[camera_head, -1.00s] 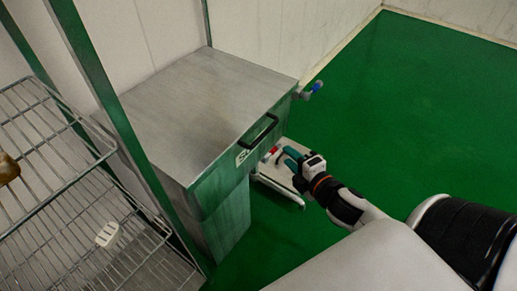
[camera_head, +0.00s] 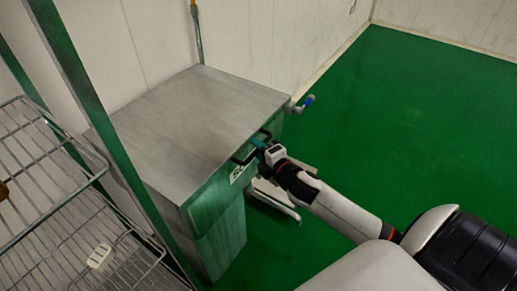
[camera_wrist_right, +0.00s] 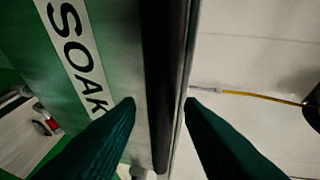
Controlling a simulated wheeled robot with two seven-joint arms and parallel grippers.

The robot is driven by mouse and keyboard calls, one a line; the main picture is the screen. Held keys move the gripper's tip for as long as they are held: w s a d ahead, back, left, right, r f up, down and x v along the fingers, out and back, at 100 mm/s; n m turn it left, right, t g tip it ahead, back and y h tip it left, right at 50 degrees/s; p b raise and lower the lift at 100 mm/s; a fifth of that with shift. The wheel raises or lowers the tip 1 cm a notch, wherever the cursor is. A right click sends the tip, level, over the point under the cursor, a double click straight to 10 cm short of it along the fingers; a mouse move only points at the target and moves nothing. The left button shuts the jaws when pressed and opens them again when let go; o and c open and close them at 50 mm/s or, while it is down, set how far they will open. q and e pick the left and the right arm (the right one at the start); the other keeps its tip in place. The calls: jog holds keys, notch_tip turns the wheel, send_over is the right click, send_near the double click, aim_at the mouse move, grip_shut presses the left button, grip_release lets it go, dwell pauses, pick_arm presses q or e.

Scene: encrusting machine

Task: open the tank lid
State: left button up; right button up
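The tank (camera_head: 215,222) is a grey metal box with a flat lid (camera_head: 200,115) that lies closed on top. A black bar handle (camera_head: 243,160) is on the lid's front edge, above a label reading "SOAK" in the right wrist view (camera_wrist_right: 78,55). My right gripper (camera_head: 259,143) is at the handle and hides its middle. In the right wrist view its teal fingers (camera_wrist_right: 160,102) stand open on either side of the black handle bar (camera_wrist_right: 165,70). A gap shows on the left side; contact on the right is unclear. My left gripper is not in view.
A wire rack (camera_head: 60,215) with a green post (camera_head: 115,150) stands close to the tank's left. A blue-handled valve (camera_head: 308,101) juts from the tank's right side. A white wall is behind the tank. Green floor (camera_head: 430,110) lies clear to the right.

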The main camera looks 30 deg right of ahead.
jog(key=shift+w, duration=0.15)
jog(key=shift+c, duration=0.3)
grip_shut()
